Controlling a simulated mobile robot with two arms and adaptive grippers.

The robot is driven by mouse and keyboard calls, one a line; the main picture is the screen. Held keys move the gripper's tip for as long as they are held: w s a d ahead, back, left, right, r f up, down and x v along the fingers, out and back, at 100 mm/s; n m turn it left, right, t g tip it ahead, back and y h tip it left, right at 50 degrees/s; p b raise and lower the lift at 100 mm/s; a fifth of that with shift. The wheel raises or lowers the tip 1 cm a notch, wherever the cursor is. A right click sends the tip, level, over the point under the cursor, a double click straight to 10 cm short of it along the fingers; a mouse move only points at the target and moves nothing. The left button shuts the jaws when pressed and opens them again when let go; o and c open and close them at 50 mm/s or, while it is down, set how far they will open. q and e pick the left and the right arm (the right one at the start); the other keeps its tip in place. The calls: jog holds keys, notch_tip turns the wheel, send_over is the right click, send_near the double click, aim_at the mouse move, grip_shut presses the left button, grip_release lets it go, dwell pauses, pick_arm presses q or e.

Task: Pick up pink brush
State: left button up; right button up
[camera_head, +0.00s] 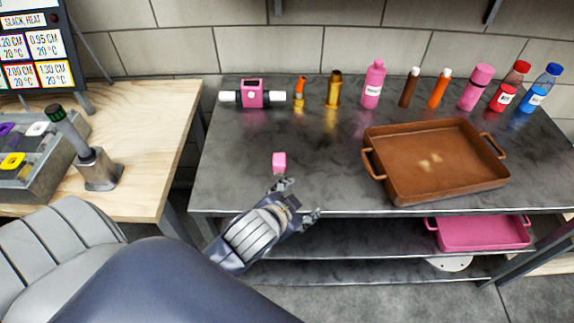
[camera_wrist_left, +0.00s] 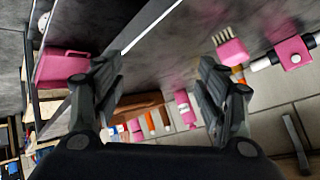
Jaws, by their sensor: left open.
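The pink brush (camera_head: 279,161) lies on the dark metal table near its front edge. In the left wrist view the brush (camera_wrist_left: 232,52) shows a pink body and pale bristles, beyond the right-hand finger. My left gripper (camera_head: 297,200) is open and empty at the table's front edge, just in front of the brush and apart from it. Both of its fingers show wide apart in the left wrist view (camera_wrist_left: 160,78). My right gripper is not in view.
A brown tray (camera_head: 392,190) stands to the right on the table (camera_head: 240,180). A pink-and-white roller-like tool (camera_head: 252,94) and several bottles (camera_head: 373,85) line the back. A pink tray (camera_head: 482,233) sits on the shelf below. The tabletop around the brush is clear.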

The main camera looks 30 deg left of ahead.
pick_arm(q)
jog(key=w+d+r+m+t+h, duration=0.2)
jog(key=w+d+r+m+t, duration=0.15)
jog(key=w+r, duration=0.35)
jog(key=w+d+r+m+t+h, duration=0.25)
jog(key=w+r+m+t, duration=0.25)
jog(key=r, duration=0.5)
jog(key=s+d+r+m+g+h, duration=0.15)
jog(key=d+r+m+h, duration=0.25)
jog(key=d+m+h, duration=0.4)
jog(key=d+r+m+g+h, duration=0.3)
jog(key=d+r+m+h, duration=0.2)
jog(key=m, duration=0.5)
jog(key=m+g+y, duration=1.4)
jog(key=m+y, duration=0.3)
send_over(279, 158)
notch_tip(279, 158, down, 17)
jog(key=shift+n, duration=0.25)
notch_tip(279, 158, down, 5)
jog(key=shift+s+r+p, duration=0.1)
jog(key=shift+p, duration=0.35)
jog(key=shift+f+p, duration=0.95)
jog(key=shift+f, duration=2)
jog(key=c, duration=1.2)
